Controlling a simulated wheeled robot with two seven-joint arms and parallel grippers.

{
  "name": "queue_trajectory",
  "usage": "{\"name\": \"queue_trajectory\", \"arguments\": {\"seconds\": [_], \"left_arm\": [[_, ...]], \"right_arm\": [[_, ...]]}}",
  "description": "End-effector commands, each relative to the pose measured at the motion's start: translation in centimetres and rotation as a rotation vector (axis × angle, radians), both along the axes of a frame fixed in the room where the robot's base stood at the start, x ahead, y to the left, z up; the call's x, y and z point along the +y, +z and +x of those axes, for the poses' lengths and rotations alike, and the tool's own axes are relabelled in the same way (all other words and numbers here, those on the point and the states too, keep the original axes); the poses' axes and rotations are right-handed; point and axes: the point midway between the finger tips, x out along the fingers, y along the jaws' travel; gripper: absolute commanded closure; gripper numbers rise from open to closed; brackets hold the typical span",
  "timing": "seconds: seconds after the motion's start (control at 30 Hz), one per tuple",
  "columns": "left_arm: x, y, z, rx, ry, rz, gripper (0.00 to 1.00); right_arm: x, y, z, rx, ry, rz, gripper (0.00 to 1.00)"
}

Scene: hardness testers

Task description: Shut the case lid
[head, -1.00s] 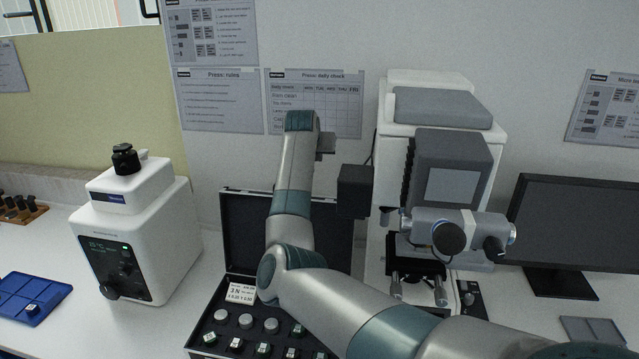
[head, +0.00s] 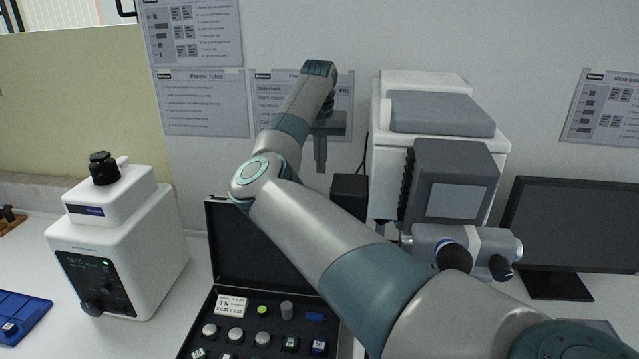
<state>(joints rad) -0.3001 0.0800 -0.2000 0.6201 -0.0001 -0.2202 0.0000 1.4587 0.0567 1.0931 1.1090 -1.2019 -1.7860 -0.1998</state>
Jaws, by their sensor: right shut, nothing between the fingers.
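The black case (head: 185,350) stands open on the table at the lower middle. Its lid (head: 240,250) is raised roughly upright at the back, partly hidden by my right arm. The case holds several round metal blocks and small square ones in dark foam, with a white label card (head: 231,305). My right gripper (head: 320,165) is shut and empty, pointing down in front of the wall posters, above and apparently behind the lid. How far it is from the lid I cannot tell. My left gripper is out of view.
A white tester (head: 120,245) stands left of the case. A larger tester with a grey head (head: 455,190) stands close on the right, with a monitor (head: 580,225) beyond. A blue tray (head: 22,315) lies at the far left.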

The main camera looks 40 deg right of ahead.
Motion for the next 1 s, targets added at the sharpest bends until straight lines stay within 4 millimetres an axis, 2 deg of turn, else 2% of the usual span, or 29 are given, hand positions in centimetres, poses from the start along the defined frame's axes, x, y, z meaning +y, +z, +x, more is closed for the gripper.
{"name": "queue_trajectory", "arguments": {"seconds": [0.27, 0.77, 1.0], "left_arm": [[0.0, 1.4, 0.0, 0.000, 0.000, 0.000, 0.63], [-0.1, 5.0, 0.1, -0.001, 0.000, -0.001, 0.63], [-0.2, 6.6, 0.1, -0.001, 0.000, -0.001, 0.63]], "right_arm": [[-0.2, -2.1, 0.2, 0.002, 0.000, 0.001, 1.00], [-1.2, -9.3, 1.0, 0.002, 0.001, 0.000, 1.00], [0.4, -9.0, -0.2, -0.001, -0.001, -0.001, 1.00]]}}
